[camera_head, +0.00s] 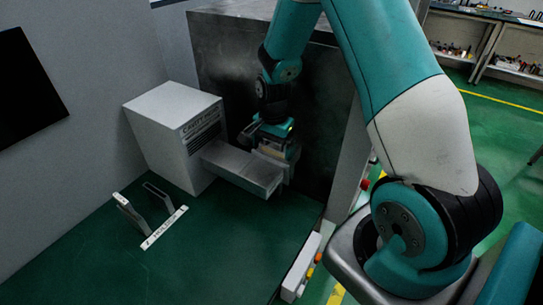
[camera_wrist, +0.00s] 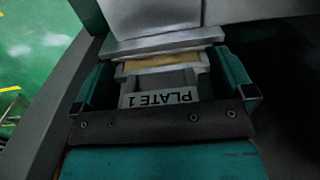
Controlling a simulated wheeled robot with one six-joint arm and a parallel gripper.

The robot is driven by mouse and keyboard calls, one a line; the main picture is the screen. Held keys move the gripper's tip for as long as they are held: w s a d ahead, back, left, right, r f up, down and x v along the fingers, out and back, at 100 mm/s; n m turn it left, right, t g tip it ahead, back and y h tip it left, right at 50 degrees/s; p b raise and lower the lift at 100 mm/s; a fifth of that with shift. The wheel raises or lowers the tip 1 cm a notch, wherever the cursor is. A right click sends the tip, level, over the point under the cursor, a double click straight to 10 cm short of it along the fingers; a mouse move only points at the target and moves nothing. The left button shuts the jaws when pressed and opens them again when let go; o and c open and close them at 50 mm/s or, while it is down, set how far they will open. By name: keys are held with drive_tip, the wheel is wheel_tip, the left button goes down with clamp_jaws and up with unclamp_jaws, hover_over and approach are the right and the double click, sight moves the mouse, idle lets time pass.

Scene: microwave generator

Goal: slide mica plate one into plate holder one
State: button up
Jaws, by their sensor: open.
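My gripper (camera_head: 277,150) is open beside the grey metal bar (camera_head: 240,170) in the head view. In the wrist view its two fingers stand on either side of a grey handle piece labelled PLATE 1 (camera_wrist: 170,97). A tan strip (camera_wrist: 160,63), apparently the mica, shows just beyond this piece, against a pale metal edge. Whether the fingers touch the piece I cannot tell. In the head view the arm hides most of the plate. Two thin upright frames (camera_head: 131,213) stand on the green surface beside a white label strip (camera_head: 165,228), which seems to read HOLDER; its numbers are unclear.
A white box (camera_head: 180,135) with dark lettering stands behind the frames, and the grey bar sticks out from its right side. A dark metal cabinet (camera_head: 225,60) is behind it. The green surface (camera_head: 220,250) in front is clear. A panel with coloured buttons (camera_head: 303,265) lies at its right edge.

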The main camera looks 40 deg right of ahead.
idle(0.9)
drive_tip(key=c, duration=0.8)
drive_tip(key=shift+r+p, duration=2.45)
drive_tip(key=shift+r, duration=0.6)
